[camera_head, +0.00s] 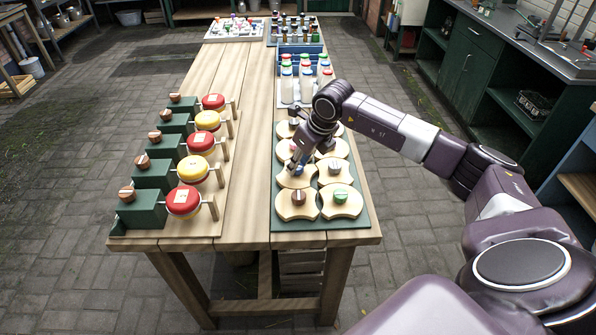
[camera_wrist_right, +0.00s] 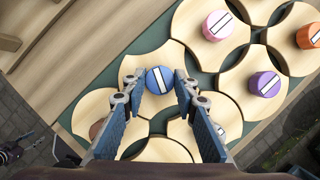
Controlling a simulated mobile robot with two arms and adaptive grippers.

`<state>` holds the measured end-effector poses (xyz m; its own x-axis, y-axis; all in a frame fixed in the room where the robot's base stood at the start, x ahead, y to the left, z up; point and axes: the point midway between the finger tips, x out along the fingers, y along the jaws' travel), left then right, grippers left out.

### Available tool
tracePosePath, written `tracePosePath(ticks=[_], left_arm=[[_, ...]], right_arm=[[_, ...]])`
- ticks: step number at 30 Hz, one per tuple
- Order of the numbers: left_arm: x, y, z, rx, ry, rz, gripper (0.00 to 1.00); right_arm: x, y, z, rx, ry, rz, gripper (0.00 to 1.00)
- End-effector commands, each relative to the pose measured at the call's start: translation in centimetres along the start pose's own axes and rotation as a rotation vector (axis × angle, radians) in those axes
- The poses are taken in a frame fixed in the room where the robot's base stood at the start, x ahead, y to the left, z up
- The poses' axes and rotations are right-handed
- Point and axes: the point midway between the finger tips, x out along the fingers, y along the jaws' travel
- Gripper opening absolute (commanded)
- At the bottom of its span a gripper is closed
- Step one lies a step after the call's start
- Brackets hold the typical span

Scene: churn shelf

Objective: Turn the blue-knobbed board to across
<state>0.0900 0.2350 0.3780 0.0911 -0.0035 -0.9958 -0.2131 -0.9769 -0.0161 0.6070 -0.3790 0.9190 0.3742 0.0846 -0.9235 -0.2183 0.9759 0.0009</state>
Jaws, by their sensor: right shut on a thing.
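The blue-knobbed board (camera_head: 293,182) lies on the green mat, second from the front in the left column. Its round blue knob (camera_wrist_right: 160,80) has a white stripe and shows between the fingers in the wrist view. The stripe is tilted slightly off the vertical of that picture. My right gripper (camera_wrist_right: 158,85) reaches down over the board and is shut on the blue knob. In the head view my right gripper (camera_head: 297,164) partly hides the knob and board.
Neighbouring boards fit closely around it, with a pink knob (camera_wrist_right: 217,25), a purple knob (camera_wrist_right: 265,84) and a green knob (camera_head: 341,196). Bottles (camera_head: 287,86) stand behind the mat. Bare wood lies between.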

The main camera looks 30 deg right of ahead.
Motion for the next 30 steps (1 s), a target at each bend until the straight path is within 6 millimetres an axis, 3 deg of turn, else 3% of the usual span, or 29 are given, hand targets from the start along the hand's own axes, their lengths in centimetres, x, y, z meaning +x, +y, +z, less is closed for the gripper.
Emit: tracePosePath(ticks=[3, 15, 30], left_arm=[[1.3, 0.0, 0.1, 0.0, 0.0, 0.0, 0.44], [2.9, 0.1, 0.2, 0.0, 0.0, 0.0, 0.44], [3.2, 0.1, 0.3, 0.0, 0.0, 0.0, 0.44]], right_arm=[[0.3, -0.2, -0.1, -0.091, 0.0, 0.038, 0.03], [0.1, -0.3, 0.0, -0.323, 0.0, 0.133, 0.03], [0.0, -0.3, 0.1, -0.393, 0.001, 0.16, 0.03]])
